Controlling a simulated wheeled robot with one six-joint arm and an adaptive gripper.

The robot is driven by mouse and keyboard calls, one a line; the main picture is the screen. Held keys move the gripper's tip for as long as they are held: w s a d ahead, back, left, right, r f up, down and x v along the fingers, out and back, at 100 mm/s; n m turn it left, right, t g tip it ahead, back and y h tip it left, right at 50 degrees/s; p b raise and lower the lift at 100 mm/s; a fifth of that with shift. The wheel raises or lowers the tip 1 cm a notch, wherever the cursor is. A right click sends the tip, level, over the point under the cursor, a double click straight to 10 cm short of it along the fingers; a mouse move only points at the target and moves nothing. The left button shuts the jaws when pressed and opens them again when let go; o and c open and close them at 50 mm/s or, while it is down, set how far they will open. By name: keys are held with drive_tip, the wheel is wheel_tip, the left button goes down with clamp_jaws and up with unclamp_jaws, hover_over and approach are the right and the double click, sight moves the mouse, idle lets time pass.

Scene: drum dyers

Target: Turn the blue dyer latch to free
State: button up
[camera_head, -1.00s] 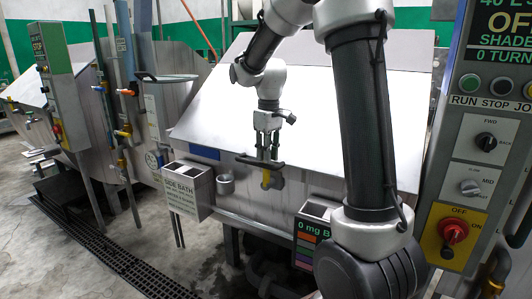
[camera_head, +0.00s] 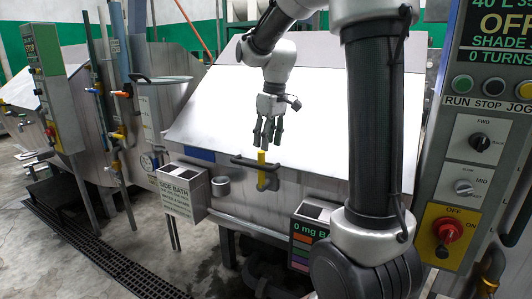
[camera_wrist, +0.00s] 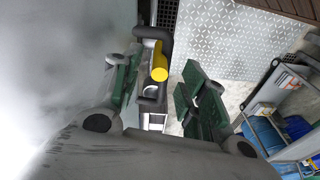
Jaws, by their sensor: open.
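The dyer (camera_head: 300,105) with a blue patch (camera_head: 200,155) on its front edge stands in the middle of the head view, with a sloped pale panel. A yellow latch lever (camera_head: 262,157) stands roughly upright at its front, by a dark handle bar (camera_head: 242,161). In the wrist view the lever (camera_wrist: 160,62) lies between and beyond the spread green fingers (camera_wrist: 160,90), with nothing held.
A side bath box (camera_head: 182,190) juts out left of the latch, with a small grey cup (camera_head: 221,186) beside it. A control panel (camera_head: 478,160) with knobs and a red switch stands at right.

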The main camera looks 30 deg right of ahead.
wheel_tip(320, 180, up, 6)
drive_tip(key=shift+s+d+r, duration=0.2)
drive_tip(key=shift+s+d, duration=0.05)
drive_tip(key=shift+s, duration=0.15)
idle(0.3)
